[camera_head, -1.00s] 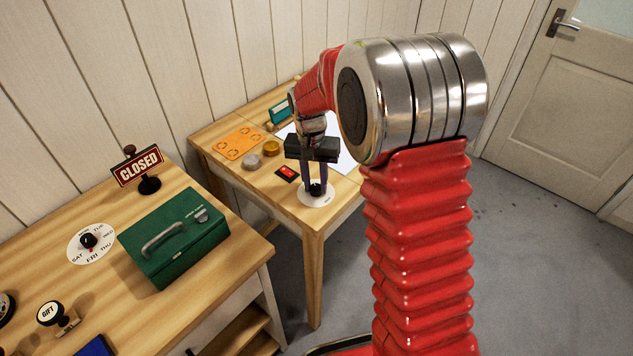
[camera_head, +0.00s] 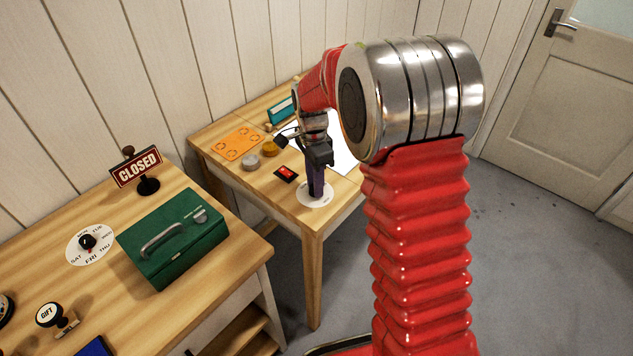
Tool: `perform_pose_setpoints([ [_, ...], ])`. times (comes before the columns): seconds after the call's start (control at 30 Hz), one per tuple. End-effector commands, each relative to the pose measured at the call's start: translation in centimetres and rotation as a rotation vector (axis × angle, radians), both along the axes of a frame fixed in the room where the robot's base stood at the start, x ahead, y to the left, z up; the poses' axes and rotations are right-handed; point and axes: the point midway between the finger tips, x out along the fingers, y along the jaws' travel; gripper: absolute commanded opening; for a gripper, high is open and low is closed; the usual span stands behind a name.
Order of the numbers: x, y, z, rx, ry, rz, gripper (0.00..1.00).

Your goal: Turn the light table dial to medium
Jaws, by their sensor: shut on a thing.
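The light table dial is a round white plate (camera_head: 321,201) near the front corner of the far wooden table. My gripper (camera_head: 315,192) points straight down at the middle of this plate. Its dark purple fingers are shut on the dial's knob, which they mostly hide. The markings on the plate are too small to read, so I cannot tell the setting. The light table's white panel (camera_head: 345,155) shows partly behind my arm.
The near table holds a green cash box (camera_head: 172,235), a day-marked dial (camera_head: 90,244) and a CLOSED sign (camera_head: 137,167).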

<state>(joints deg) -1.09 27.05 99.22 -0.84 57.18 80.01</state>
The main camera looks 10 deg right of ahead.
Motion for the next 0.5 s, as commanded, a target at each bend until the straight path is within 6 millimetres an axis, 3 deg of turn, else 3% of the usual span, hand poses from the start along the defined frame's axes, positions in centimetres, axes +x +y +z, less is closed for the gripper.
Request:
perform_pose_setpoints([
  [0.5, 0.38, 0.46, 0.17, 0.007, -0.011, -0.157, 0.03],
])
